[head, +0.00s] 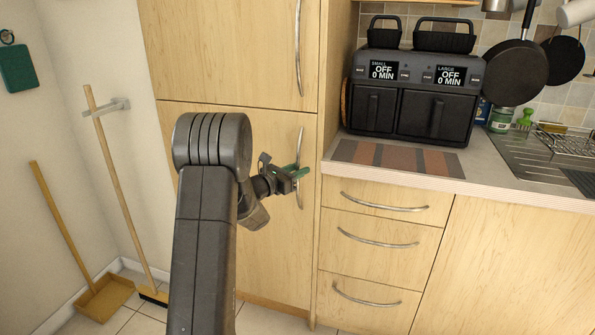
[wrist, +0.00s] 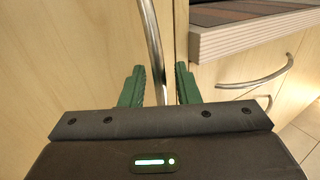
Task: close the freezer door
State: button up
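A tall wood-panelled cabinet has an upper door (head: 228,45) and a lower door (head: 268,235). No label shows which is the freezer door. Both doors look flush with the cabinet front. The lower door has a curved vertical metal handle (head: 301,145), also in the wrist view (wrist: 152,38). My gripper (head: 298,173) is at this handle, at mid-height. In the wrist view its green fingers (wrist: 160,70) are apart, with the handle running between them and gaps on both sides. I see no grip on it.
A counter (head: 480,182) with drawers (head: 385,208) stands right of the cabinet; its corner is close to my gripper. A black double-drawer appliance (head: 415,95) sits on it. A broom (head: 125,190) and a dustpan (head: 103,297) lean at the left wall.

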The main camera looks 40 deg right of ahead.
jog(key=s+a, duration=0.2)
jog(key=a, duration=1.1)
jog(key=shift+a, duration=0.25)
jog(key=shift+s, duration=0.1)
jog(key=w+d, duration=0.1)
jog(key=d, duration=1.1)
jog(key=shift+w+d, duration=0.25)
jog(key=shift+g, duration=0.3)
